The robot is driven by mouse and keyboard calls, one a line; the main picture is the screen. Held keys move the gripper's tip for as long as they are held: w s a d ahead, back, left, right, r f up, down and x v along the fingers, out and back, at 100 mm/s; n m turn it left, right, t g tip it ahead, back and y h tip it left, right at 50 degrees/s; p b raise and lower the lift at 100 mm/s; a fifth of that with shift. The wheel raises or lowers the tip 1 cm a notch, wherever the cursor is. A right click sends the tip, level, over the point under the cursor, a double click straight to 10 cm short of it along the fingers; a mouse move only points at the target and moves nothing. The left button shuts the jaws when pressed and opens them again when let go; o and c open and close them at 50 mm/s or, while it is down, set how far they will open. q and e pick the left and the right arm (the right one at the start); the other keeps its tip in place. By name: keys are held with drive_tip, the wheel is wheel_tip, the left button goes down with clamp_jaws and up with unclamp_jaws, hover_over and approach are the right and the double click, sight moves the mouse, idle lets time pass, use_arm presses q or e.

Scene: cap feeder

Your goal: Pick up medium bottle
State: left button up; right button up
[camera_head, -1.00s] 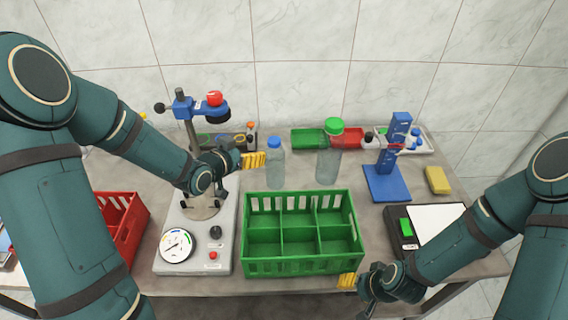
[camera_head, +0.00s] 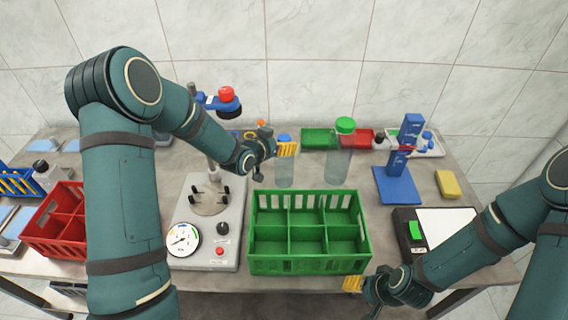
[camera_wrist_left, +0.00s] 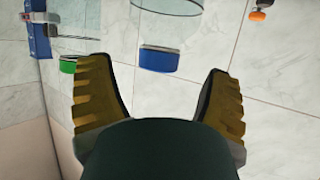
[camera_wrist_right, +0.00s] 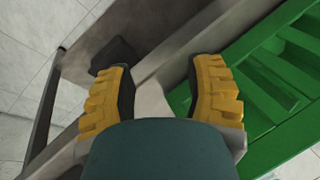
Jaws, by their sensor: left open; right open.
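A clear bottle with a blue cap (camera_head: 284,172) stands upright on the table behind the green crate. A larger clear bottle with a green cap (camera_head: 339,163) stands to its right. My left gripper (camera_head: 287,149) is open at the height of the blue cap and hides part of it. In the left wrist view the blue cap (camera_wrist_left: 158,60) lies ahead, between the two yellow fingers (camera_wrist_left: 160,98) across the picture, apart from both. The green cap (camera_wrist_left: 68,65) shows beyond the left finger. My right gripper (camera_head: 353,284) is open and empty at the green crate's front right corner.
The divided green crate (camera_head: 310,266) is empty. A capping press (camera_head: 205,245) stands left of it, a red crate (camera_head: 62,250) further left. A blue stand (camera_head: 396,185), scale (camera_head: 408,236) and yellow sponge (camera_head: 447,184) are at right. An orange cap (camera_wrist_left: 258,14) shows in the left wrist view.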

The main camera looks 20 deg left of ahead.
sight(282, 140)
use_arm(q)
drive_tip(key=shift+x, duration=1.5)
drive_tip(key=shift+s, duration=0.1)
drive_tip(key=shift+c, duration=0.3)
clamp_jaws()
drive_tip(key=shift+r, duration=0.1)
